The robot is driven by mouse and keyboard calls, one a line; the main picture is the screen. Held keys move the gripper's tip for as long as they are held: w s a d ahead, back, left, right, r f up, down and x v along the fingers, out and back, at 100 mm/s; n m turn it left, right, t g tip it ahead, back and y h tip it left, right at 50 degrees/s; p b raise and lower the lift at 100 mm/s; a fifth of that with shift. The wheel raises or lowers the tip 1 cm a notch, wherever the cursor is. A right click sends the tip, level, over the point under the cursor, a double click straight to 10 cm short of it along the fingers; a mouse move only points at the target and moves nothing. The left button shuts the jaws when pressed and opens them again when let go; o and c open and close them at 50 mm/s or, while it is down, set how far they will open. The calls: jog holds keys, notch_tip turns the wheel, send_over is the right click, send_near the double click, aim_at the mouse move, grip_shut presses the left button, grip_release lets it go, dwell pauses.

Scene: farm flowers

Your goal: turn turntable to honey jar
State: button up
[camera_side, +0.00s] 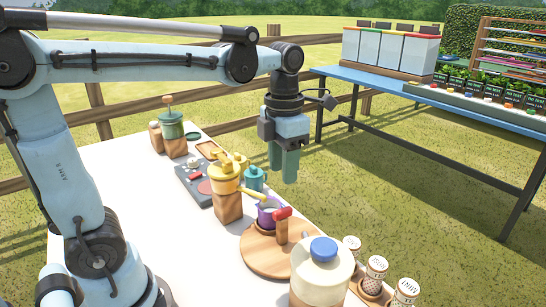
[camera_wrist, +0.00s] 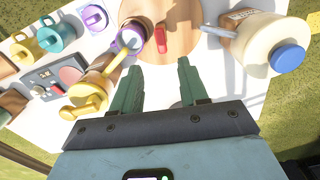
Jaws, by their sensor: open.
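The turntable (camera_side: 262,262) is a round wooden disc on the white table. A red-topped handle (camera_side: 282,224) stands upright on it, with a purple cup (camera_side: 268,213) beside it toward the back. In the wrist view the disc (camera_wrist: 184,30), red handle (camera_wrist: 160,38) and purple cup (camera_wrist: 131,39) lie just ahead of my fingers. My gripper (camera_side: 283,172) is open and empty, pointing down, above and behind the turntable; its two green fingers (camera_wrist: 159,85) are spread apart. I cannot tell which object is the honey jar.
A large cream jug (camera_side: 320,272) with a blue lid stands close to the disc, to its right. Labelled shakers (camera_side: 375,272) line the right edge. A blue table stands behind.

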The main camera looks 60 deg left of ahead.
jog(key=shift+r, duration=1.2)
jog(key=shift+c, duration=0.2)
jog(key=shift+c, duration=1.1)
jog(key=shift+w+f, duration=0.1)
jog(key=shift+w, duration=0.25)
jog(key=shift+c, duration=1.3)
jog(key=w+f+m, duration=0.1)
jog(key=w, duration=0.1)
jog(key=w+f+m+g, duration=0.1)
jog(key=w, duration=0.1)
jog(key=w+f+m+y, duration=0.1)
jog(key=w, duration=0.1)
jog(key=shift+w+d+f+g, duration=0.1)
jog(key=shift+d+g, duration=0.1)
jog(key=shift+g, duration=0.1)
grip_shut()
jog(key=m+g+y, duration=0.2)
jog(key=m, duration=0.1)
send_near(293, 223)
notch_tip(293, 223, down, 5)
jog(key=shift+w+f, duration=0.1)
jog(key=shift+f, duration=0.15)
jog(key=shift+s+a, duration=0.75)
jog(key=shift+s, duration=0.25)
jog(key=shift+s+a, duration=0.5)
jog(key=shift+s, duration=0.15)
